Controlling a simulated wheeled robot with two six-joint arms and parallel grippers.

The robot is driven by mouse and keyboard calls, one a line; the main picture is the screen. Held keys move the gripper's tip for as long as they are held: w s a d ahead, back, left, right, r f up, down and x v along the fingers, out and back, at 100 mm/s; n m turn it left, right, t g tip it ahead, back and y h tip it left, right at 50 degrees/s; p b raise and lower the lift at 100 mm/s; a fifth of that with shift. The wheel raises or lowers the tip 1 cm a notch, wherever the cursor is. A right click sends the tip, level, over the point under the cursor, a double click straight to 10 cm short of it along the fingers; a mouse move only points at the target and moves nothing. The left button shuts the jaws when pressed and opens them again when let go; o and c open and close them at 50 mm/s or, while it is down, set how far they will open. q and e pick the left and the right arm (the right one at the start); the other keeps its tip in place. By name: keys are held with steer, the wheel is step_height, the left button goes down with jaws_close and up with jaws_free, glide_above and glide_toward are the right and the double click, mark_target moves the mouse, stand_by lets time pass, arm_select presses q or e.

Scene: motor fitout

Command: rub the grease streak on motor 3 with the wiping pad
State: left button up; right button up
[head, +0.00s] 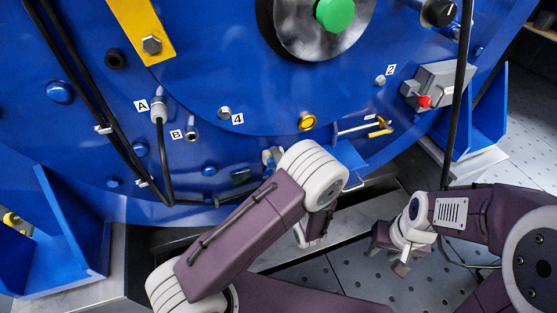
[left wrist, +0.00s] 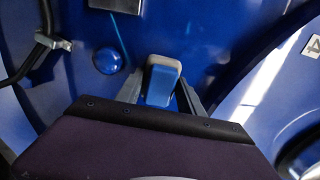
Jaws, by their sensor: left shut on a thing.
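The large blue motor (head: 200,110) fills most of the head view. No number 3 marking is readable on it. My left gripper (left wrist: 162,95) is shut on the wiping pad (left wrist: 163,83), a small block with a grey top and a blue body, held between its two fingers close to the blue motor face. In the head view my left arm's pale joint largely hides this gripper. I cannot tell whether the pad touches the motor. My right gripper (head: 388,254) is open and empty above the floor at lower right.
A plug with a cable (head: 158,108) sits at label A, and more black cables run down the left. A grey box with a red button (head: 425,100) and a yellow-handled valve (head: 380,131) stick out at right. Perforated floor (head: 365,265) lies below the motor.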

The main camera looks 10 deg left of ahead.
arm_select(q)
steer(key=v, duration=0.6)
steer(key=shift+d, duration=0.1)
steer(key=shift+v, duration=1.45)
